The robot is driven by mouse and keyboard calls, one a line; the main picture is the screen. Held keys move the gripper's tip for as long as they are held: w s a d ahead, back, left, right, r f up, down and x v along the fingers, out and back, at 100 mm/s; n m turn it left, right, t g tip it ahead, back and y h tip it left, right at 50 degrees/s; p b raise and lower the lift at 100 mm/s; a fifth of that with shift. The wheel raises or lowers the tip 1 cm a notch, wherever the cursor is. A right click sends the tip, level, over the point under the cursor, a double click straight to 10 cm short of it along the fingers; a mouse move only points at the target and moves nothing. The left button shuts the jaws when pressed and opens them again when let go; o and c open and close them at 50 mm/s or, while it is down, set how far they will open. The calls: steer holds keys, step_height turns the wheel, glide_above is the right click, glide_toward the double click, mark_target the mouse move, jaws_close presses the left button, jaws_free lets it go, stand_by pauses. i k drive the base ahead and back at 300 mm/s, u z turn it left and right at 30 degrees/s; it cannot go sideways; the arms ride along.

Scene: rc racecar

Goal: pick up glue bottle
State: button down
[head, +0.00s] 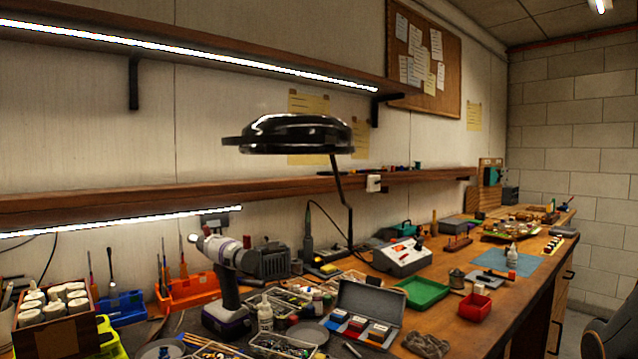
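Two small white bottles with nozzle tips could be the glue bottle, and I cannot tell which is meant. One white bottle (265,314) stands upright in the front middle of the workbench, beside the cordless drill and close to trays of small parts. The other white bottle (512,256) stands upright on a blue mat (483,264) farther right, with clear space around it. My gripper is not in view.
A drill (228,290) and an open grey case (368,312) crowd the front bottle. A green tray (422,291) and red bin (475,306) lie toward the mat. A black lamp (290,136) hangs above the wooden bench. A dark chair (612,335) is at lower right.

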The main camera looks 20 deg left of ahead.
mark_target(512, 254)
steer(key=z, duration=0.75)
steer(key=k, duration=0.65)
steer(key=z, duration=0.85)
steer(key=i, duration=3)
steer(key=u, duration=0.2)
